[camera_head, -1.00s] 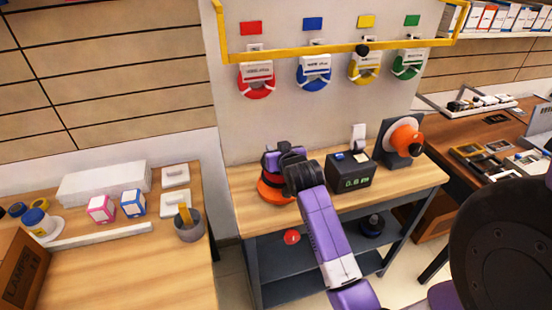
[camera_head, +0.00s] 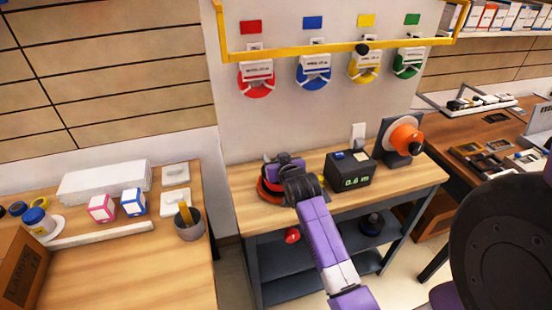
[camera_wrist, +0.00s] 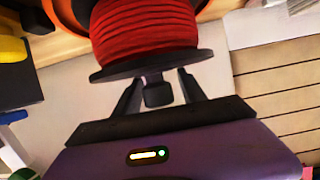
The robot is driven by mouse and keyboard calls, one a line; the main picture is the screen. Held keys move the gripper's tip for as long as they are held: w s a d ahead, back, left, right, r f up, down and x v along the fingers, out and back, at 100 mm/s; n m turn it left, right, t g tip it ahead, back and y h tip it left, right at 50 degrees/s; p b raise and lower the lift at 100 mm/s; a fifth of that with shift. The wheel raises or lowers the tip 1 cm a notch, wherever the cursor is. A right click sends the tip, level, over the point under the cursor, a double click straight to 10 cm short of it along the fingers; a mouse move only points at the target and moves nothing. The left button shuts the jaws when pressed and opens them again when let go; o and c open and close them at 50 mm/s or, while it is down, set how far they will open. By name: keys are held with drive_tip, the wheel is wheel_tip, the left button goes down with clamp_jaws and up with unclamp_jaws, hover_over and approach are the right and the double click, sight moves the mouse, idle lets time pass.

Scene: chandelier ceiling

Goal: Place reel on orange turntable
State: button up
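The reel of red cable (camera_wrist: 150,30) with a black flange fills the upper middle of the wrist view. A black knob (camera_wrist: 158,94) sticks out from its flange toward my gripper (camera_wrist: 159,82). The fingers stand on either side of the knob, with gaps visible, so they look open. The orange turntable (camera_head: 266,194) is at the left end of the wooden workbench in the head view, largely hidden by my gripper (camera_head: 270,172) and the reel. Orange also shows behind the reel in the wrist view. The reel appears on the turntable, but the contact is hidden.
A black meter box (camera_head: 350,171) reading about 0.6 m stands right of the turntable. An orange spool on a dark stand (camera_head: 402,138) is farther right. Coloured tape holders hang on the wall behind. A yellow rail (camera_head: 330,52) crosses above the workbench (camera_head: 245,215).

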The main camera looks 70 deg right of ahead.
drive_tip(key=shift+r, duration=0.2)
drive_tip(key=b+v, duration=0.1)
drive_tip(key=v, duration=1.1)
drive_tip(key=s+a+f+n+t+y, duration=0.1)
drive_tip(key=a+f+n+t+y, duration=0.1)
drive_tip(key=a, duration=0.8)
drive_tip(key=s+a+f+n+t+y, duration=0.1)
drive_tip(key=a+f+n+y, duration=0.15)
drive_tip(key=a, duration=0.85)
drive_tip(key=s+a+r+n+t+y, duration=0.1)
drive_tip(key=s+a+r+n+y, duration=0.1)
drive_tip(key=s+a, duration=0.5)
drive_tip(key=s+a+r+n+t+y, duration=0.2)
drive_tip(key=s+a+r+n+y, duration=0.1)
drive_tip(key=s+a, duration=0.4)
drive_tip(key=shift+s+a+y, duration=0.25)
drive_tip(key=shift+s+y, duration=0.1)
drive_tip(key=shift+y, duration=0.1)
drive_tip(key=shift+n, duration=0.25)
